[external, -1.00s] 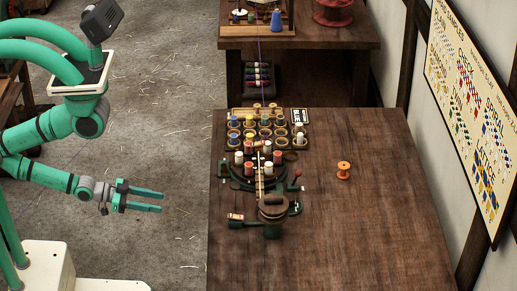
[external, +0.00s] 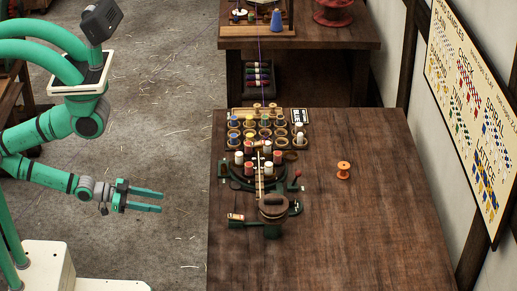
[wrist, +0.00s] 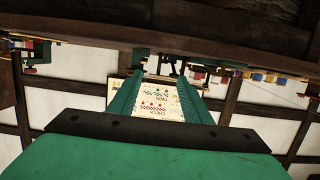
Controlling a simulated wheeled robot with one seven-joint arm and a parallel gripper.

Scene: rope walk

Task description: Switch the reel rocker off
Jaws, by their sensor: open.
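A dark green machine (external: 272,228) with a brown round reel drum (external: 273,207) stands near the left edge of the brown table. A small box with a red and pale face (external: 236,217) sticks out on its left side; it may be the reel rocker, but its setting is too small to tell. My gripper (external: 161,202) is open and empty over the floor, left of the table and apart from the machine. In the wrist view my gripper (wrist: 163,68) has its two green fingers spread, with a sample chart behind them.
Several thread spools stand in a wooden rack (external: 304,141) behind the reel. A small red-knobbed lever (external: 297,174) is to the right. A second table (external: 345,34) is behind.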

